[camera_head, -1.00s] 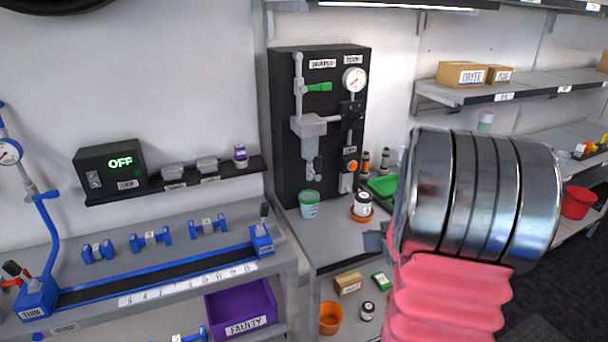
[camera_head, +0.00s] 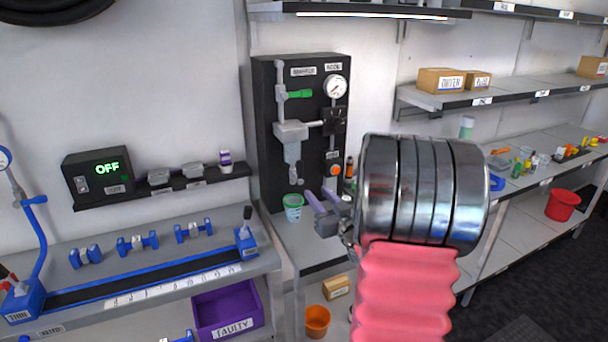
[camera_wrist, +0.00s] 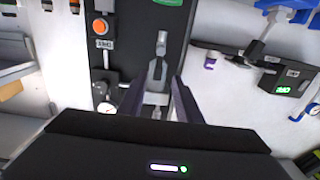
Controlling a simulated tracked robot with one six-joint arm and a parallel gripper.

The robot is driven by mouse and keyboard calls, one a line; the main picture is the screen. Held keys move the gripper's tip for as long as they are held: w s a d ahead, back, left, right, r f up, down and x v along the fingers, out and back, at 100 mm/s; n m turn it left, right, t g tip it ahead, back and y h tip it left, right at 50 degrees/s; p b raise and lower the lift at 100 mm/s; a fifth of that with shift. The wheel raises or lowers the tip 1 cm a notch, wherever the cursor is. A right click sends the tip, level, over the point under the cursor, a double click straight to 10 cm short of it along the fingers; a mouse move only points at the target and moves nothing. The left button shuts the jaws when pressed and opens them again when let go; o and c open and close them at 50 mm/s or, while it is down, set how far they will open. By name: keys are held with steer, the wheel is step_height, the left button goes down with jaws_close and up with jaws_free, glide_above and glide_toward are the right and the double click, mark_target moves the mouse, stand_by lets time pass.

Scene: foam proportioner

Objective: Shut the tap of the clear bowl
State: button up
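The clear bowl (camera_head: 292,153) hangs under a grey housing (camera_head: 291,131) on a black upright panel. Its small grey tap (camera_head: 295,178) is at the bowl's lower end, with the handle hanging down. In the wrist view, which is upside down, the tap (camera_wrist: 161,43) is above the bowl (camera_wrist: 155,76). My gripper (camera_head: 321,201) is open and empty, in front of and to the lower right of the tap in the head view. In the wrist view my gripper's two dark fingers (camera_wrist: 158,92) point toward the panel, spread either side of the bowl's line. No contact is visible.
A green-rimmed cup (camera_head: 293,205) stands below the tap. A gauge (camera_head: 335,87), a green lever (camera_head: 299,94) and an orange knob (camera_head: 334,170) are on the panel.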

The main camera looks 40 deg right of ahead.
mark_target(301, 175)
steer(key=x, duration=1.3)
steer(key=shift+w+d, duration=0.15)
steer(key=shift+w, duration=0.2)
steer(key=shift+c, duration=0.4)
jaws_close()
